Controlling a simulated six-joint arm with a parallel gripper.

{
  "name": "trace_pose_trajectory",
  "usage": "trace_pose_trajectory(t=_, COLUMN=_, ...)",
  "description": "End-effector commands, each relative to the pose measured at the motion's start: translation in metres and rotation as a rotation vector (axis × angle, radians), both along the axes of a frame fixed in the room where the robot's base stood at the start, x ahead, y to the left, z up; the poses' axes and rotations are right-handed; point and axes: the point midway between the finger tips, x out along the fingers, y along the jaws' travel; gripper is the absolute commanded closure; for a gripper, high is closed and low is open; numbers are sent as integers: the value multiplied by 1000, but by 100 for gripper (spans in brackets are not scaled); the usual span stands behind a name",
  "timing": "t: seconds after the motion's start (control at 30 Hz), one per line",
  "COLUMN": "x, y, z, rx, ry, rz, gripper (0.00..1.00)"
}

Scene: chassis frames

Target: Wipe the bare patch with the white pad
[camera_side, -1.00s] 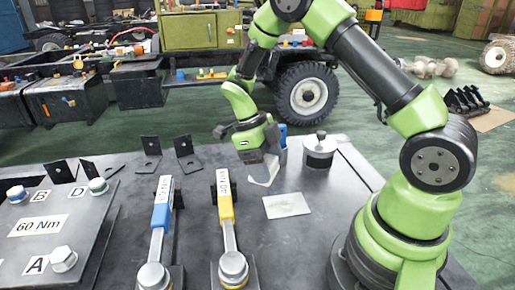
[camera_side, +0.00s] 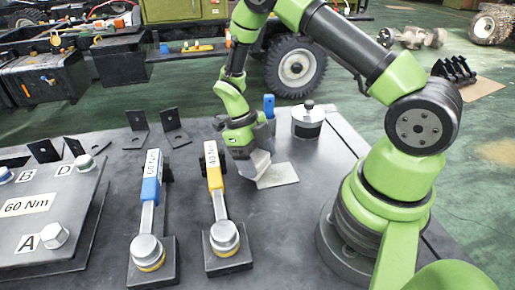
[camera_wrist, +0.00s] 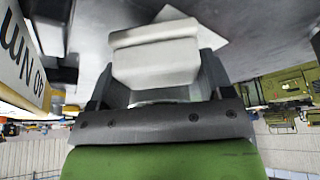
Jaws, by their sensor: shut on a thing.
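The bare patch (camera_side: 278,175) is a pale grey rectangle on the dark table top, right of the yellow wrench. My gripper (camera_side: 245,152) is shut on the white pad (camera_side: 252,167), a pale block below the fingers. In the side view the pad is at the left end of the patch. I cannot tell whether it touches the surface. In the wrist view the pad (camera_wrist: 155,55) fills the upper middle, and part of the patch (camera_wrist: 205,32) shows behind it; the pad hides the rest.
A blue-handled torque wrench (camera_side: 150,190) and a yellow-handled one (camera_side: 214,178) stand left of my gripper. A silver lidded tin (camera_side: 308,120) and a blue-topped item (camera_side: 269,106) are behind the patch. A plate marked 60 Nm (camera_side: 70,215) lies far left. The table right of the patch is clear.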

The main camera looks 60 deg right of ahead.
Motion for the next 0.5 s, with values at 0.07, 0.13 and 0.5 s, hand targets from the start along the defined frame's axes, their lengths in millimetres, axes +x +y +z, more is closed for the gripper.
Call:
trace_pose_trajectory(t=0.07, x=-1, y=0, z=-8, rx=1, ry=3, rz=0, gripper=45)
trace_pose_trajectory(t=0.13, x=-1, y=0, z=-22, rx=1, ry=4, rz=0, gripper=45)
trace_pose_trajectory(t=0.5, x=-25, y=-26, z=-20, rx=0, ry=2, rz=-3, gripper=49)
